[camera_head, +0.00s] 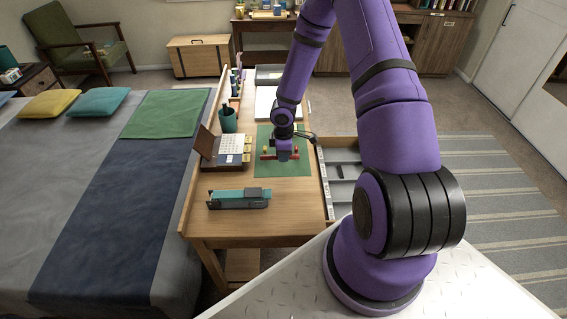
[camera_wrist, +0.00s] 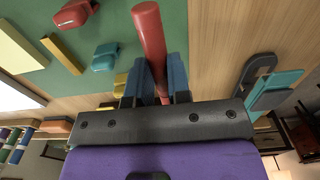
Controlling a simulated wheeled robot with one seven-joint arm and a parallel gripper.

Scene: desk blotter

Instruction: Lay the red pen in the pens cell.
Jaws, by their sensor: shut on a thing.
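The red pen (camera_wrist: 150,40) is a thick red rod held between the blue fingers of my gripper (camera_wrist: 155,85) in the wrist view, sticking out past the fingertips over the green mat. In the head view my gripper (camera_head: 284,156) is low over the green blotter (camera_head: 298,168), and small red parts show beside it. It is shut on the pen. A grey drawer tray with several cells (camera_head: 345,171) stands open at the desk's right side, partly hidden by my arm. I cannot tell which cell is for pens.
A teal stapler (camera_head: 238,199) lies on the front of the desk. In the wrist view, a red item (camera_wrist: 74,14), a teal item (camera_wrist: 105,56) and yellow pieces (camera_wrist: 62,53) lie on the mat.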

